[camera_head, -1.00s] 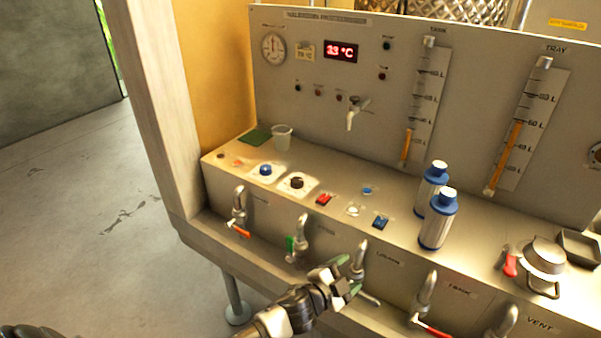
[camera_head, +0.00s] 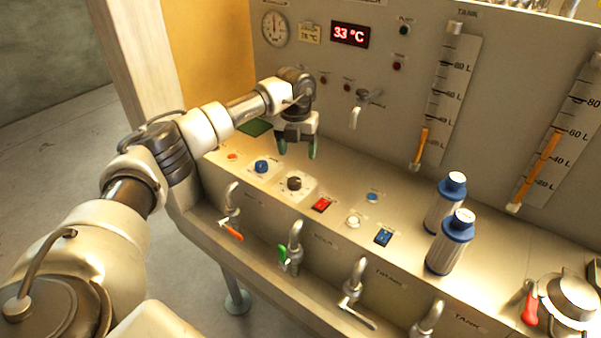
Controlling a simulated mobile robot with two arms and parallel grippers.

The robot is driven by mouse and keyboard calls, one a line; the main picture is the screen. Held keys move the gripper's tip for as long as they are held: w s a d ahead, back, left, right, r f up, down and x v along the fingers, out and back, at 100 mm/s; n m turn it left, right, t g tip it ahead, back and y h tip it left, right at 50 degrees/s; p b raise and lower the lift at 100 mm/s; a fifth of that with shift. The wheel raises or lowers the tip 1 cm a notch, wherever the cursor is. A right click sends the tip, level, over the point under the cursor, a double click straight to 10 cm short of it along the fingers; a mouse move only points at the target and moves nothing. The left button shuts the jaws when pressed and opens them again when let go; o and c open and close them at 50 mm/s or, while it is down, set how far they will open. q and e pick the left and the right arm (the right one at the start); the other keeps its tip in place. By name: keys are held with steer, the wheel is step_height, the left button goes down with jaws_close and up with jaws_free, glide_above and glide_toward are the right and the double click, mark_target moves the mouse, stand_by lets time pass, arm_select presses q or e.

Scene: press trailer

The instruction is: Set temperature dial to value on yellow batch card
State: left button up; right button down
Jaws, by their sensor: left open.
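The yellow batch card (camera_head: 309,33) is on the upright panel, left of the red display (camera_head: 350,34). The card's print is small and seems to read 78 °C; the display seems to read 33 °C. A black dial (camera_head: 294,184) sits on a pale plate on the ledge, with a blue knob (camera_head: 262,166) to its left. I cannot read the labels to tell which sets temperature. My left gripper (camera_head: 297,150) is open, its green-tipped fingers pointing down behind and above the black dial, apart from it. My right gripper is not in view.
A red switch (camera_head: 321,204), a white button (camera_head: 353,221) and a blue switch (camera_head: 383,237) lie right of the dial. A tap (camera_head: 356,112) sticks out from the panel. Several taps line the ledge's front.

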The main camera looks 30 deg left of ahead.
mark_target(294, 180)
arm_select(q)
steer(key=f, duration=0.3)
steer(key=f+p, duration=0.1)
steer(key=f, duration=0.1)
steer(key=f+p, duration=0.1)
steer(key=f, duration=0.2)
steer(key=shift+s+a+f, duration=0.25)
steer(key=shift+a+f, duration=0.05)
steer(key=shift+a, duration=0.1)
steer(key=shift+f, duration=0.7)
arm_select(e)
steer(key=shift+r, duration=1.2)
arm_select(q)
steer(key=c, duration=0.9)
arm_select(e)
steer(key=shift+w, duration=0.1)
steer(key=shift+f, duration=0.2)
